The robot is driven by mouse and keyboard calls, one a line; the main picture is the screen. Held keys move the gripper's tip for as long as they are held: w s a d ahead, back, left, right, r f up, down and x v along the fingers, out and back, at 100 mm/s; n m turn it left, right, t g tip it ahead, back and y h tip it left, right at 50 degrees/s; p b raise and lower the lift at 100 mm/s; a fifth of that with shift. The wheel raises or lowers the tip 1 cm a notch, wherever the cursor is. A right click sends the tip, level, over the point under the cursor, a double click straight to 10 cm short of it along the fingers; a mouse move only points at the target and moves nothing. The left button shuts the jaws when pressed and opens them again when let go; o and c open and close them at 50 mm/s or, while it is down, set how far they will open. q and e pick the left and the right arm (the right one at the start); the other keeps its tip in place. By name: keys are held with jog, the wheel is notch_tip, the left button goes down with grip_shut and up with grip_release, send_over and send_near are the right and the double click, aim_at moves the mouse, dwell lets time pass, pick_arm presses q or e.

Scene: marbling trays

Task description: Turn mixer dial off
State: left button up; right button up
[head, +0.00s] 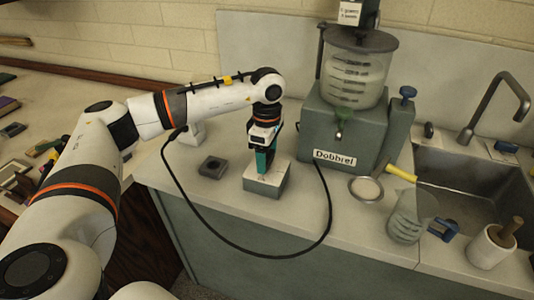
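My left gripper (263,168) points down at the top of a small grey box (268,186) with a pale top, left of the mixer. Its teal fingers touch or nearly touch that top. The fingers overlap in this view, so their gap is hidden. No dial shows clearly; one may be hidden at the fingertips. My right gripper is not in view.
A black cable (240,250) loops across the counter's front edge. A small dark block (212,167) lies left of the grey box. To the right are a round dish (366,189), a clear jug (408,218) and a sink (465,180) with a tap (498,95).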

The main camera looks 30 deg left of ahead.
pick_arm(q)
jog(key=shift+n, duration=0.3)
jog(key=n+b, duration=0.1)
jog(key=n, duration=0.2)
jog(key=shift+n, duration=0.3)
jog(key=n, duration=0.9)
jog(key=shift+b, duration=0.3)
jog(key=shift+r+n, duration=0.1)
jog(key=shift+n, duration=2.1)
jog(key=o, duration=1)
